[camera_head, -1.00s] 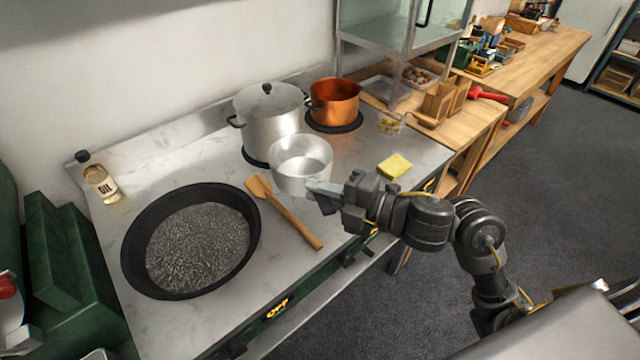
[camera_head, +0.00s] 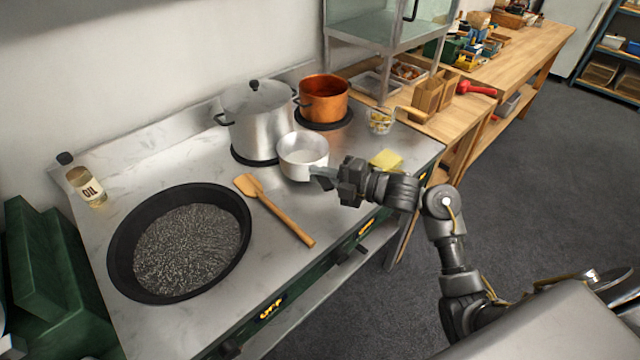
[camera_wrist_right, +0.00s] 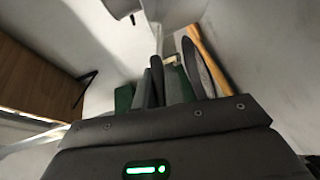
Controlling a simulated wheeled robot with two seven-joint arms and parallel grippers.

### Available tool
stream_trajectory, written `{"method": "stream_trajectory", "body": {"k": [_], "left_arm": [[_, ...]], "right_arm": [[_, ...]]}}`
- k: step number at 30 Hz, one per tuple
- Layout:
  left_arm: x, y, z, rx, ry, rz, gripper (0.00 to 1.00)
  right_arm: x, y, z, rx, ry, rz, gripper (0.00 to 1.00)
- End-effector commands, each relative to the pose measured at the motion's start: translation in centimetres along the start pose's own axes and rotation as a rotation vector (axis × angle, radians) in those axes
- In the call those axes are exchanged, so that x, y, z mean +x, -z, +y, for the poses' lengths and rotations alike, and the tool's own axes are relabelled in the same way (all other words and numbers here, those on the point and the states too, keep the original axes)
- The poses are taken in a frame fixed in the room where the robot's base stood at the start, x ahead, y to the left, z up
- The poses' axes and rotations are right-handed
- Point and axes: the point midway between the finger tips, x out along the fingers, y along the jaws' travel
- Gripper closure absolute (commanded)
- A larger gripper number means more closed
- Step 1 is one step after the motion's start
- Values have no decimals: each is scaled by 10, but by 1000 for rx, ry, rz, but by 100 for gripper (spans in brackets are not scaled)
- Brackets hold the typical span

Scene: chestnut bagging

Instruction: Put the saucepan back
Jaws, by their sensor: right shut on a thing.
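The saucepan (camera_head: 303,157) is a small, light silver pan. It is upright and empty, at the stove surface just in front of the large lidded pot; I cannot tell if its base fully rests there. My right gripper (camera_head: 326,174) is shut on its handle, at the pan's front right. In the right wrist view the gripper fingers (camera_wrist_right: 160,85) close on the handle (camera_wrist_right: 158,32), and part of the saucepan (camera_wrist_right: 122,6) shows at the top edge. My left gripper is not in view.
A lidded pot (camera_head: 262,125) and a copper pot (camera_head: 324,98) stand behind the saucepan. A wooden spatula (camera_head: 275,210) and a large black pan (camera_head: 125,255) are left. A yellow sponge (camera_head: 386,160) and glass bowl (camera_head: 380,122) are right.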

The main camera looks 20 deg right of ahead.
Motion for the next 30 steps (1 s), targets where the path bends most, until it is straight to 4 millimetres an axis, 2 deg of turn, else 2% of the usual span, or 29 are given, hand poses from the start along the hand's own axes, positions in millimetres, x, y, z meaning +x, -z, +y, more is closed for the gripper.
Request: {"method": "stream_trajectory", "body": {"k": [6, 18, 19, 23, 30], "left_arm": [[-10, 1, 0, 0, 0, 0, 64], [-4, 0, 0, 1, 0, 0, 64], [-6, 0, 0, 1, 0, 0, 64], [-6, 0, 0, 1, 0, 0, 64], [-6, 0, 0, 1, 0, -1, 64]], "right_arm": [[3, -2, -25, 4, -1, 0, 100], [3, -3, -32, -1, 0, -1, 100], [3, -3, -32, 1, 2, -1, 84], [3, -3, -31, 1, 2, -1, 67], [3, -3, -31, 1, 2, -1, 66]]}}
